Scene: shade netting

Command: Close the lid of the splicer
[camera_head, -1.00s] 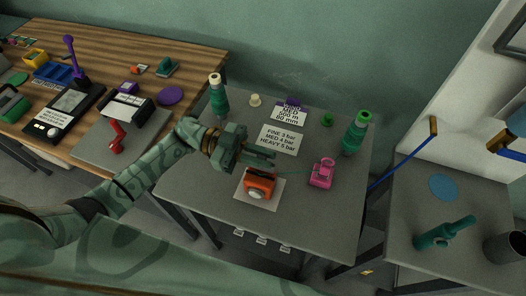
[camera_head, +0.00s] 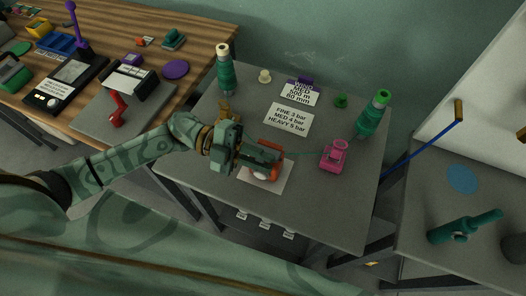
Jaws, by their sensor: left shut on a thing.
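The orange splicer (camera_head: 274,177) sits on a white sheet (camera_head: 283,185) near the front of the middle grey table. A pale round part shows low on its front. My left gripper (camera_head: 266,160) reaches in from the left, with its fingers over the splicer's top and shut on it. The fingers hide much of the top, so the lid's angle cannot be told. A thin green thread (camera_head: 300,155) runs from the splicer toward a pink device (camera_head: 333,155) on the right. My right gripper is not in view.
Green thread cones stand at the table's back left (camera_head: 225,72) and right (camera_head: 371,118). A printed pressure card (camera_head: 289,119) lies behind the splicer. A wooden bench (camera_head: 205,30) is at left. A side table (camera_head: 415,205) at right holds a teal tool (camera_head: 464,228).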

